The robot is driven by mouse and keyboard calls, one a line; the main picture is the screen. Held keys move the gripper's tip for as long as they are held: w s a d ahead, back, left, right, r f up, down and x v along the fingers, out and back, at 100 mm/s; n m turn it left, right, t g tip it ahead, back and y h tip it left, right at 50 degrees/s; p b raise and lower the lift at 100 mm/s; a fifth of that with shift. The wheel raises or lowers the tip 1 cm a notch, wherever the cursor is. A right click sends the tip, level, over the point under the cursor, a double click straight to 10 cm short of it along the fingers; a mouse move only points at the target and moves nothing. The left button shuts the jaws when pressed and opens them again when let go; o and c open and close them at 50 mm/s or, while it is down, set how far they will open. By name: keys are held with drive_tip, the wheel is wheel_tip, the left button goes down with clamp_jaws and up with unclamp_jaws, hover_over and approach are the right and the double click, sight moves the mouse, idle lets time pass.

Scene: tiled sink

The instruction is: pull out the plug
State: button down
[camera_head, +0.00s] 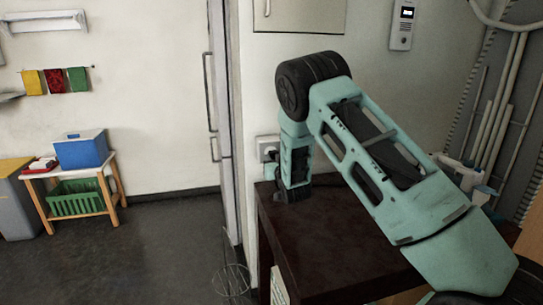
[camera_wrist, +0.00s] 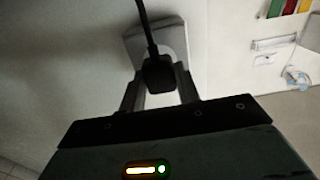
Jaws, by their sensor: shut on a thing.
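The black plug (camera_wrist: 159,76) with its black cord (camera_wrist: 147,28) shows in the wrist view, in front of the pale wall socket (camera_wrist: 176,36). My gripper (camera_wrist: 160,70) has one finger on each side of the plug and is shut on it. In the head view, the socket (camera_head: 267,143) is on the wall just above the dark table, and my gripper (camera_head: 273,160) is close against it. The plug is mostly hidden there by my wrist. I cannot tell whether there is a gap between plug and socket.
The dark brown table (camera_head: 330,245) lies under my arm, its top mostly clear. A door frame with handles (camera_head: 212,95) stands left of the socket. A white wall intercom (camera_head: 402,25) and pipes (camera_head: 500,110) are at the right. A wire stand (camera_head: 232,278) is on the floor.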

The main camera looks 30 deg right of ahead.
sight(274, 158)
drive_tip(key=shift+v, duration=1.85)
